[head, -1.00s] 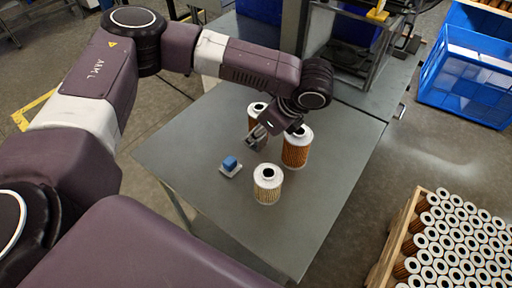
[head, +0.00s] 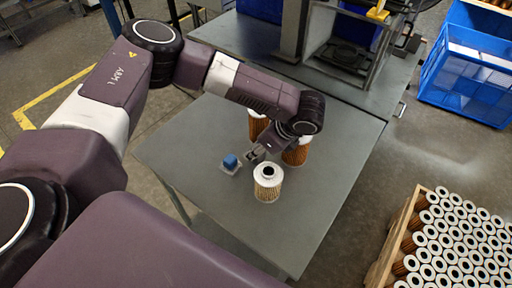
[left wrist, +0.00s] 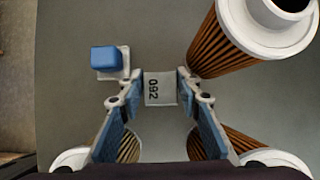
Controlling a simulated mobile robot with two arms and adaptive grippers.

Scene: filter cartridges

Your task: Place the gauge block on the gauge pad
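My left gripper (head: 252,155) is low over the table; in the left wrist view (left wrist: 160,84) its fingertips meet both sides of a light grey block (left wrist: 160,89) with dark digits, which looks to be the gauge block. A blue cube (head: 231,161) stands on a white square plate (head: 226,170), which I take for the gauge pad, just left of the gripper. In the left wrist view the cube (left wrist: 106,60) and plate (left wrist: 124,68) are at upper left, apart from the held block. How high the held block is cannot be told. My right gripper is not in view.
A pale filter cartridge (head: 268,184) stands just in front of the gripper. Two orange cartridges (head: 297,152) (head: 257,125) stand behind and right of it, close to my arm. The table's (head: 325,200) front and right parts are clear. A crate of cartridges (head: 392,248) stands at lower right.

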